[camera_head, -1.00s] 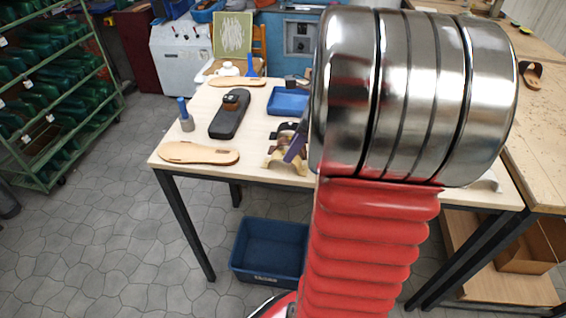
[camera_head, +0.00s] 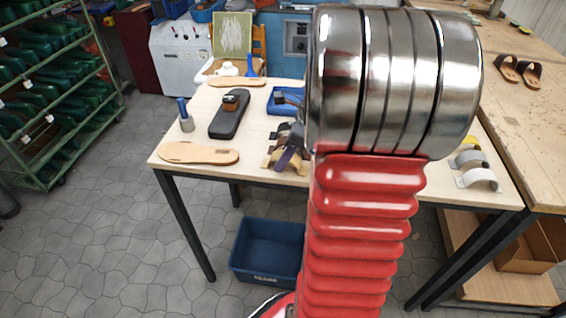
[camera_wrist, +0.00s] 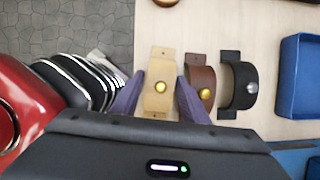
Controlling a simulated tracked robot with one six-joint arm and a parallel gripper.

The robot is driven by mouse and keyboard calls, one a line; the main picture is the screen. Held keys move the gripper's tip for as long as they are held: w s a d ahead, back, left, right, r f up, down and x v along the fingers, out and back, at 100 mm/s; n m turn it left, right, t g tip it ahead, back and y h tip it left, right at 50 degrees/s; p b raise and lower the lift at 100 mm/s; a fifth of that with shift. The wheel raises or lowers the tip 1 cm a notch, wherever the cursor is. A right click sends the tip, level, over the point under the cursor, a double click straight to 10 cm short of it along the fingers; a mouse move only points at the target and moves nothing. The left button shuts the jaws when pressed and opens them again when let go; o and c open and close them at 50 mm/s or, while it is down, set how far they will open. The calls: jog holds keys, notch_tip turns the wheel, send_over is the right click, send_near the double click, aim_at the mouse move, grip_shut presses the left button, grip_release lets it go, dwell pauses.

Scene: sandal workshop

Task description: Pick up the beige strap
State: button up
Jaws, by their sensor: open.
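The beige strap (camera_wrist: 160,98) stands as a small arch with a gold stud on the table's near edge area. It also shows, partly covered, in the head view (camera_head: 274,161). My gripper (camera_wrist: 158,88) is open, with one purple finger on each side of the beige strap in the wrist view. I cannot tell whether either finger touches it. In the head view a purple finger of my gripper (camera_head: 287,158) shows beside the strap, and the other finger is hard to make out.
A brown strap (camera_wrist: 200,82) stands close beside the right finger, then a black strap (camera_wrist: 238,86) and a blue tray (camera_wrist: 302,70). A beige sole (camera_head: 200,153) and a dark shoe form (camera_head: 230,114) lie left. Light straps (camera_head: 478,178) stand right. A blue bin (camera_head: 268,248) is on the floor.

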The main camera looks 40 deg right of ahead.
jog(key=shift+c, duration=0.2)
jog(key=c, duration=0.7)
jog(key=shift+c, duration=0.2)
notch_tip(320, 180, up, 10)
jog(key=shift+r, duration=0.1)
dwell(0.4)
dwell(0.5)
